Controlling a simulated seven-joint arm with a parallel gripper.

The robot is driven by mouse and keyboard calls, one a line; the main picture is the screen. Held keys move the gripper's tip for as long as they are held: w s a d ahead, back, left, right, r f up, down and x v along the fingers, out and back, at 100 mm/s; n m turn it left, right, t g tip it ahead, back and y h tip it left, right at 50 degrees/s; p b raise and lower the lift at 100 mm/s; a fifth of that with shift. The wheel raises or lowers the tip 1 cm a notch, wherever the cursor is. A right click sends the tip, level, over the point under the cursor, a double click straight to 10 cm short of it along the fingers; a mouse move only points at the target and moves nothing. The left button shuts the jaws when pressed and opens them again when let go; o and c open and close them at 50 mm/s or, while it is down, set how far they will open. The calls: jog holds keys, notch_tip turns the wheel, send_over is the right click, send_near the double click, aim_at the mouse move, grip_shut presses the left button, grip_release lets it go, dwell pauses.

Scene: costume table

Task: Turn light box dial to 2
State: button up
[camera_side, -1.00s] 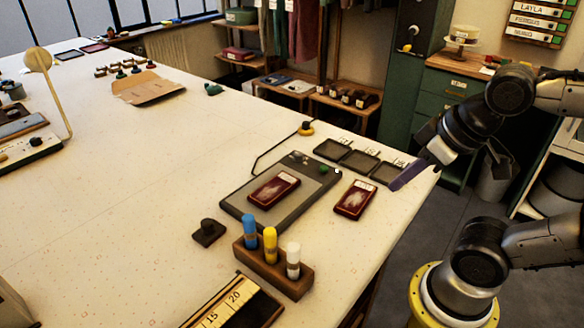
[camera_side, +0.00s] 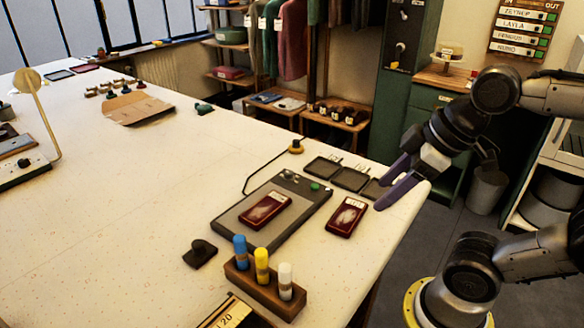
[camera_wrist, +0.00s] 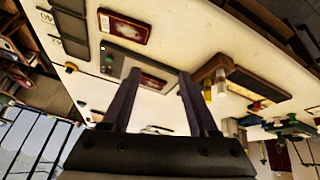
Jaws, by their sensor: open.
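The light box (camera_side: 305,205) is a flat dark-grey panel lying on the table, with a control strip along its far edge. The dial's numbers and setting are too small to read. The box also shows in the wrist view (camera_wrist: 118,66), partly behind a finger. My gripper (camera_side: 380,191) is open and empty, right of the box above the table's right edge. Its purple fingers (camera_wrist: 158,75) stand apart in the wrist view.
A dark-red framed plate (camera_side: 265,210) lies on the box and another (camera_side: 346,217) lies right of it. Several shallow dark trays (camera_side: 350,179) sit beyond. A wooden marker rack (camera_side: 265,290) and a dark knob-like piece (camera_side: 200,252) are nearer.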

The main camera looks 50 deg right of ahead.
jog(key=w+r+n+y, duration=0.1)
jog(key=w+r+n, duration=0.3)
jog(key=w+r, duration=0.3)
jog(key=n+g+y, duration=0.1)
jog(key=g+y, duration=0.1)
jog(key=g, duration=0.1)
send_over(290, 173)
jog(key=s+d, duration=0.4)
notch_tip(290, 173, down, 8)
jog(key=x, duration=1.3)
jog(key=shift+w+d+f, duration=0.2)
jog(key=shift+w+d, duration=0.05)
jog(key=shift+d, duration=0.1)
grip_shut()
